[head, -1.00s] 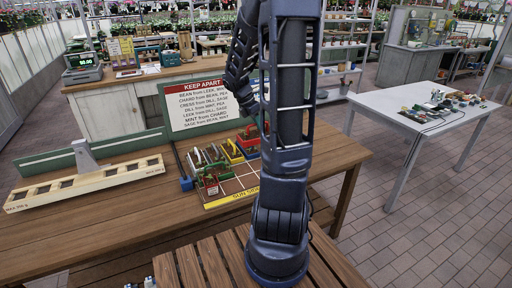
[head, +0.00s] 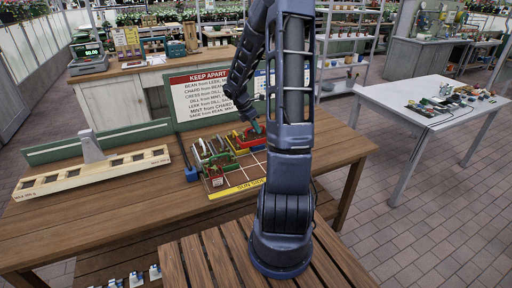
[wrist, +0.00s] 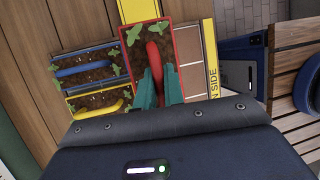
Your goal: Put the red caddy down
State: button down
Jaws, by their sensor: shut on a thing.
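The red caddy (wrist: 177,50) is a soil-filled box with green leaves and a red arched handle in the wrist view. My gripper (wrist: 158,88) has its teal fingers closed on that handle. In the head view my gripper (head: 257,129) is at the red caddy (head: 246,141), over the back right part of the gridded board (head: 226,181). The board has a yellow "SUN SIDE" strip at the front. I cannot tell whether the caddy's base touches the board.
A blue caddy (wrist: 85,68) and a yellow caddy (wrist: 98,101) sit close beside the red caddy. A green-handled caddy (head: 215,173) stands at the board's front left. A "KEEP APART" sign (head: 199,98) stands behind, and a wooden rack (head: 92,174) lies left. Empty grid cells show front right.

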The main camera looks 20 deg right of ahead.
jog(key=shift+f, duration=5)
jog(key=shift+f, duration=0.15)
jog(key=c, duration=1.5)
grip_release()
